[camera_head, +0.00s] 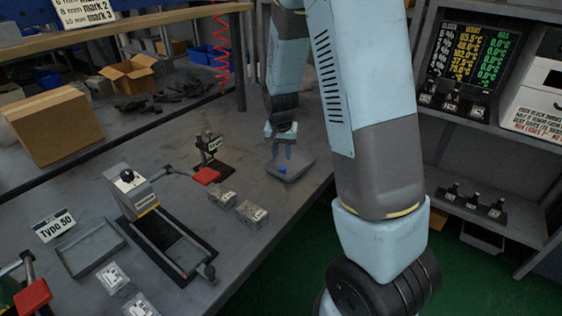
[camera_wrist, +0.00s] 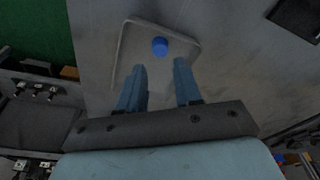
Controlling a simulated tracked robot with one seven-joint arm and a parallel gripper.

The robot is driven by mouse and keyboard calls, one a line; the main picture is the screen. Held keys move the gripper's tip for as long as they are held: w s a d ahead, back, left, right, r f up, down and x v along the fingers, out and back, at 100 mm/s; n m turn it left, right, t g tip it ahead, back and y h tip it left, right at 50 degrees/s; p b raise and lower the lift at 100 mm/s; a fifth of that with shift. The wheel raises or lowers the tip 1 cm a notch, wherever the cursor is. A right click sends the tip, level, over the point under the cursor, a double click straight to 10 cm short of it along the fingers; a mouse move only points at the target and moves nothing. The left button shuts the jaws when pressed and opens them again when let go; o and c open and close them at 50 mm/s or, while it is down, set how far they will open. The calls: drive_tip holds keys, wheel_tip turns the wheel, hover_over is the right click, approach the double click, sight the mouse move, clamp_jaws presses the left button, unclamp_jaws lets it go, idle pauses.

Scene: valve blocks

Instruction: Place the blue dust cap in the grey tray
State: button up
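The blue dust cap (camera_head: 282,169) lies in the small grey tray (camera_head: 301,171) near the bench's right edge. The wrist view also shows the cap (camera_wrist: 160,46) inside the tray (camera_wrist: 193,45), toward its far side. My gripper (camera_head: 281,150) is above the tray. In the wrist view its two blue fingers (camera_wrist: 161,65) are spread apart with nothing between them. The cap shows just beyond the fingertips, apart from them. The fingers hide part of the tray's near side.
A stand with a red handle (camera_head: 206,175) is left of the tray. Two small metal blocks (camera_head: 236,206) lie nearer, beside a vise-like fixture (camera_head: 172,243). Another grey tray (camera_head: 92,248) is at the front left. Cardboard boxes (camera_head: 52,127) stand at the back left.

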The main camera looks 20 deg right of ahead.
drive_tip(key=s+r+n+t+y, duration=0.1)
drive_tip(key=s+r, duration=0.6)
drive_tip(key=r, duration=0.3)
drive_tip(key=s+r+n+t, duration=0.1)
drive_tip(key=s+r+n, duration=0.1)
drive_tip(key=s+r, duration=0.65)
drive_tip(key=s+r+n+t, duration=0.1)
drive_tip(key=s+r+n, duration=0.1)
drive_tip(key=s+r, duration=0.6)
drive_tip(key=s, duration=0.3)
drive_tip(key=shift+s+r+t, duration=0.25)
drive_tip(key=shift+s+t, duration=0.05)
drive_tip(key=shift+t, duration=0.1)
